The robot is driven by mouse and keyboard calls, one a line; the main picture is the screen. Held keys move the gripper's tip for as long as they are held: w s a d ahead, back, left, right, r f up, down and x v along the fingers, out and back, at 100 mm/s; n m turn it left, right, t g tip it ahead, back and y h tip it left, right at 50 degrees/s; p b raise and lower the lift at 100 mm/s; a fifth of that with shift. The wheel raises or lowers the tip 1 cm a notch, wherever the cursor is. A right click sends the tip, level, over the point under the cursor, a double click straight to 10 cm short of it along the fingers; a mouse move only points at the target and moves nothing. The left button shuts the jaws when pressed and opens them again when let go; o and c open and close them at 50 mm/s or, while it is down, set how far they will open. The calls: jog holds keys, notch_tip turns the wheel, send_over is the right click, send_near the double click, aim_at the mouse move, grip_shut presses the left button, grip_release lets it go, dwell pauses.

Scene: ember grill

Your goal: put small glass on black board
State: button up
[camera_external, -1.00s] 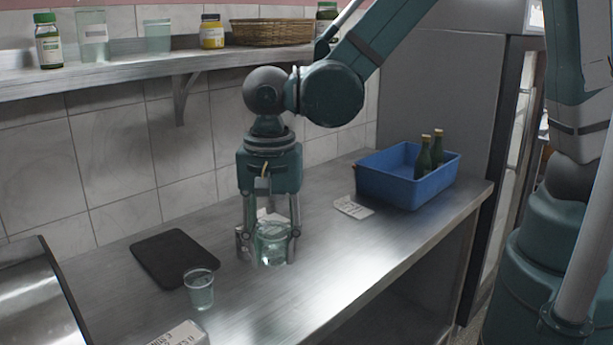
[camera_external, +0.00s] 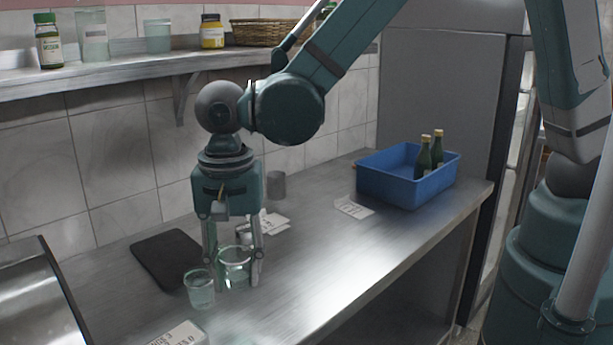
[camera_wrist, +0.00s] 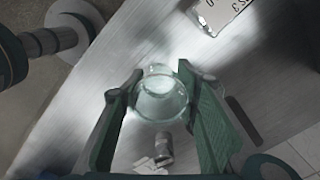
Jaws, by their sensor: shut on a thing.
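My gripper (camera_external: 233,270) is shut on a short, clear, greenish glass (camera_external: 235,262), with one finger on each side. In the wrist view the held glass (camera_wrist: 160,98) is between the fingers. Whether it is clear of the counter I cannot tell. The black board (camera_external: 168,261) lies flat to the left of the gripper, near the wall; no glass is seen on it. A second clear glass (camera_external: 200,290) stands on the counter just left of the gripper, near the board's front right corner.
A grey cup (camera_external: 276,185) and white cards (camera_external: 275,222) are behind the gripper. A blue crate (camera_external: 400,187) with bottles is at the right. A printed card (camera_external: 180,335) lies at the front. Another clear vessel (camera_wrist: 75,20) shows top left in the wrist view.

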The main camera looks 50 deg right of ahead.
jog(key=p, duration=0.2)
send_over(187, 273)
jog(key=shift+s+d+f, duration=0.1)
jog(key=shift+s+f, duration=0.05)
jog(key=shift+f, duration=1.4)
jog(key=shift+f, duration=1.35)
jog(key=shift+w+f, duration=0.2)
jog(key=shift+f, duration=0.4)
jog(key=shift+f, duration=0.15)
jog(key=o, duration=0.9)
jog(key=shift+o, duration=0.2)
